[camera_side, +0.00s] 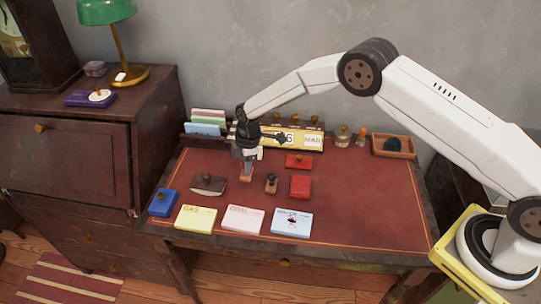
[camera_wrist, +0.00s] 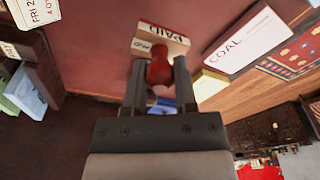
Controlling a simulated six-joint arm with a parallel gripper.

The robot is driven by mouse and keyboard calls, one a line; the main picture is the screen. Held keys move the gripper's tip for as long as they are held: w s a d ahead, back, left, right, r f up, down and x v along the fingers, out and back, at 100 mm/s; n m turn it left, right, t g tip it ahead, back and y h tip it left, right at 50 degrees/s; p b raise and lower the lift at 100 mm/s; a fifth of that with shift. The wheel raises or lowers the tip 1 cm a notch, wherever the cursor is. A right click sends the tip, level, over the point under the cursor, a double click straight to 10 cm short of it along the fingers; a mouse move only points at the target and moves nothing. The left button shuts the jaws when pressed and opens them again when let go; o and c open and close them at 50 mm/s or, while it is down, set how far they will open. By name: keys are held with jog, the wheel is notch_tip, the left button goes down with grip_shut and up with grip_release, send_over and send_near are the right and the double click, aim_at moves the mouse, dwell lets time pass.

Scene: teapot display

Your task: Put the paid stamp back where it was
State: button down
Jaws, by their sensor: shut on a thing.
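The paid stamp has a red knob handle and a wooden block lettered PAID; it shows in the wrist view (camera_wrist: 160,70), and its block shows below my gripper in the side view (camera_side: 246,178). My gripper (camera_side: 247,162) is shut on the stamp's handle, with a finger on either side of it in the wrist view (camera_wrist: 160,82). The stamp is over the left-middle part of the red desk top (camera_side: 350,205). I cannot tell whether its block touches the desk. A second stamp with a dark handle (camera_side: 271,183) stands to the right.
A red pad (camera_side: 300,187) and a red box (camera_side: 298,161) lie to the right. A blotter (camera_side: 209,184) and blue box (camera_side: 162,203) are left. A calendar (camera_side: 305,139) stands behind. The desk's right is clear.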

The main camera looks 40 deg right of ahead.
jog(key=shift+w+a+f, duration=0.1)
jog(key=shift+w+f, duration=0.3)
jog(key=shift+f, duration=1.6)
jog(key=shift+f, duration=0.1)
jog(key=shift+c, duration=2)
grip_release()
notch_tip(320, 180, up, 12)
jog(key=d, duration=0.1)
jog(key=shift+s+d, duration=0.25)
